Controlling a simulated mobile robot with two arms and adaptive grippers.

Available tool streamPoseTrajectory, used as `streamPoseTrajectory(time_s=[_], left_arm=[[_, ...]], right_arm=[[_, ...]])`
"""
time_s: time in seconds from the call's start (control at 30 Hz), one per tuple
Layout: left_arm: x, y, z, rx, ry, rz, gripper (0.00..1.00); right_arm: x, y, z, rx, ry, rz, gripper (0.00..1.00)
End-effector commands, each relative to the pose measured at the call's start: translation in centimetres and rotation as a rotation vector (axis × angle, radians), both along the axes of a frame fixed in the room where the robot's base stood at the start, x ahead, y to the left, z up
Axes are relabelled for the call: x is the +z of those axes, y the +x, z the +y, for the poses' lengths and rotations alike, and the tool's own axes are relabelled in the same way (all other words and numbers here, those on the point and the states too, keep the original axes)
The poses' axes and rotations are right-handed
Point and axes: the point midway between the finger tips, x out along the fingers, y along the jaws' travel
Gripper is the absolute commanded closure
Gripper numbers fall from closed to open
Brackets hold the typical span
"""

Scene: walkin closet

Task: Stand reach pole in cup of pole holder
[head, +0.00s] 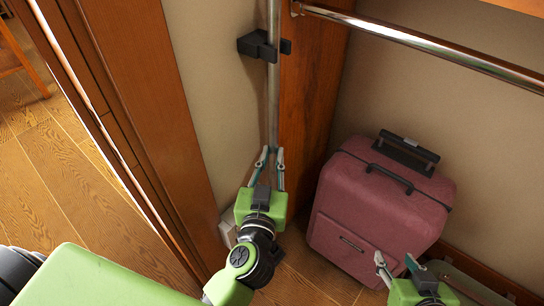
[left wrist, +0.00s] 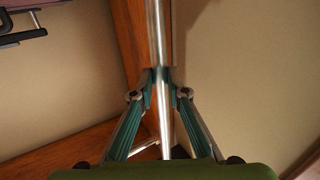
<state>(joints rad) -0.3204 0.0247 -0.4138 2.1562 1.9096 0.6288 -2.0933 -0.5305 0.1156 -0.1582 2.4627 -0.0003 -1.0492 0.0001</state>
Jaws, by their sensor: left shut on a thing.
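The reach pole (head: 273,105) is a shiny metal rod, close to upright beside the wooden panel. My left gripper (head: 269,155) is shut on it; in the left wrist view the fingers (left wrist: 160,85) close on both sides of the pole (left wrist: 156,35). A black clip bracket (head: 252,44), seemingly the upper part of the pole holder, is on the wall, and the pole passes at it; I cannot tell whether it is clipped in. The pole's lower end and the holder's cup are not visible. My right gripper (head: 396,264) is open and empty, low at the right.
A dark pink suitcase (head: 375,210) stands on the floor right of my left gripper. A metal clothes rail (head: 430,45) runs across the upper right. A wooden door frame (head: 160,120) is close on the left.

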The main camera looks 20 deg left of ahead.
Motion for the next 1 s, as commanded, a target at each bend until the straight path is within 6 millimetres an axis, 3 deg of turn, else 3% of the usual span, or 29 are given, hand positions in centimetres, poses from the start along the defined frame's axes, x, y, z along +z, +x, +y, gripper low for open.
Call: streamPoseTrajectory(time_s=[0.27,0.3,0.37,0.77,1.0], left_arm=[[0.1,0.0,0.0,0.000,0.000,-0.002,1.00],[0.1,0.0,0.0,0.000,0.000,-0.002,0.80],[0.1,0.0,0.0,0.000,0.000,-0.002,0.66],[-0.1,-0.3,-0.1,0.000,0.001,0.002,0.66],[-0.1,-3.9,-0.7,-0.001,0.001,0.006,0.66]], right_arm=[[0.0,0.0,0.0,0.000,0.000,0.000,0.60],[0.0,0.0,0.0,0.000,0.000,0.000,0.60],[0.0,0.0,0.0,0.000,0.000,0.000,0.60],[0.0,-0.1,0.1,0.002,0.000,0.002,0.60],[0.0,-0.1,0.0,0.001,0.000,0.002,0.60]])
